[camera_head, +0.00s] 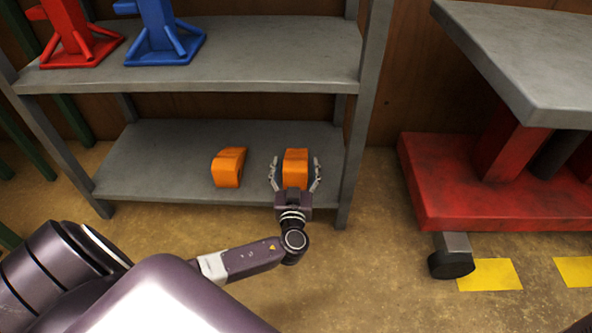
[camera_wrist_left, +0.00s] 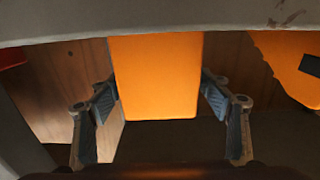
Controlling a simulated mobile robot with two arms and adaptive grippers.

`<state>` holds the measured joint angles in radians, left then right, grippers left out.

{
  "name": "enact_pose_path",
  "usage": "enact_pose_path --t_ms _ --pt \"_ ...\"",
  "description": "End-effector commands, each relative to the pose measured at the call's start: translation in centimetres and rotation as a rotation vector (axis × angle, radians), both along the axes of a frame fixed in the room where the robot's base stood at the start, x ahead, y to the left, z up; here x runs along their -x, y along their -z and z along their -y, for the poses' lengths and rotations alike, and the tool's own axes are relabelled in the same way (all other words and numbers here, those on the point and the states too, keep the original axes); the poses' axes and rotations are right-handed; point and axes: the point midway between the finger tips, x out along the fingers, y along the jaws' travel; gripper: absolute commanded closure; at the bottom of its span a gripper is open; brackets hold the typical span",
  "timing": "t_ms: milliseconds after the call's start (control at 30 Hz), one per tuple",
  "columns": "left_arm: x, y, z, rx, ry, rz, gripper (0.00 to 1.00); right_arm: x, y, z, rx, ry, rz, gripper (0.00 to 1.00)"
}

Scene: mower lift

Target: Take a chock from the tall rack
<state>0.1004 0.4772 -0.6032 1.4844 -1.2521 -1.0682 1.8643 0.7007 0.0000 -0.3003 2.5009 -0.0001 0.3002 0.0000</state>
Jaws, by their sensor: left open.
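Two orange chocks rest on the lower shelf of the tall grey rack (camera_head: 150,145). The right chock (camera_head: 296,165) lies between the fingers of my left gripper (camera_head: 296,172), which is open around it. In the left wrist view this chock (camera_wrist_left: 156,75) shows between the two fingers of the gripper (camera_wrist_left: 165,105), with gaps on both sides. The other chock (camera_head: 228,167) sits to the left on the same shelf; it also shows at the right edge of the left wrist view (camera_wrist_left: 285,62). My right gripper is not in view.
The upper shelf (camera_head: 240,55) hangs above, bearing a red stand (camera_head: 72,35) and a blue stand (camera_head: 162,35). A rack post (camera_head: 357,130) stands close right of the gripper. A red wheeled base (camera_head: 450,185) under a grey top (camera_head: 540,60) is at right.

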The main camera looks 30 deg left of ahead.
Motion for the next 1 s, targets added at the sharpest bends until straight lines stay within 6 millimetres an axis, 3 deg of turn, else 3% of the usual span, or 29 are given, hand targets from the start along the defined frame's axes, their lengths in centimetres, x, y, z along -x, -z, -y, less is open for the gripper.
enact_pose_path --t_ms 133,433,1000 --pt "-1.7 0.2 -0.9 -0.001 0.002 0.000 0.29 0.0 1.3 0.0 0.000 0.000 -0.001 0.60" --pt "-2.1 0.0 -1.2 0.000 0.001 -0.001 0.29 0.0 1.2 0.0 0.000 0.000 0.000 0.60" --pt "-2.0 0.0 -1.2 0.000 0.001 -0.002 0.92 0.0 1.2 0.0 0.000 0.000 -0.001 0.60"
